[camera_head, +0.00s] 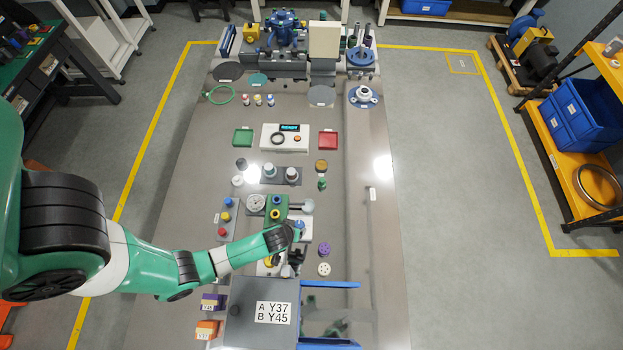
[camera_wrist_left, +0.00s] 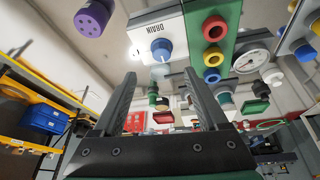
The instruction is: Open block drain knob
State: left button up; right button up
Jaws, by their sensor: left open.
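The blue drain knob (camera_wrist_left: 161,48) sticks out of a white block face (camera_wrist_left: 155,32) printed DRAIN in the left wrist view. In the head view the blue knob (camera_head: 300,224) shows just beside my gripper, partly hidden. My left gripper (camera_wrist_left: 163,84) is open and empty. Its two fingers point toward the knob, which appears between and beyond the tips, apart from them. In the head view my left gripper (camera_head: 291,233) is over the block area at the table's middle. The green block (camera_wrist_left: 213,40) with red, yellow and blue rings adjoins the white block.
A round gauge (camera_head: 256,202) stands left of the green block. A purple round part (camera_head: 324,249) and a white one (camera_head: 324,269) lie to the right. A grey box (camera_head: 240,325) labelled A Y37 B Y45 stands at the near end. The table's right strip is mostly clear.

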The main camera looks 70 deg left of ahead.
aim_at(299, 224)
pick_arm(q)
jog(key=b+x, duration=0.2)
jog(key=x, duration=0.1)
jog(key=b+x, duration=0.2)
jog(key=x, duration=0.2)
jog(key=b+x, duration=0.2)
jog(key=x, duration=0.1)
jog(key=shift+a+f, duration=0.1)
jog(key=shift+a, duration=0.2)
pick_arm(e)
notch_tip(299, 224, down, 5)
jog(key=shift+r, duration=0.1)
pick_arm(q)
jog(key=shift+c, duration=0.2)
grip_shut()
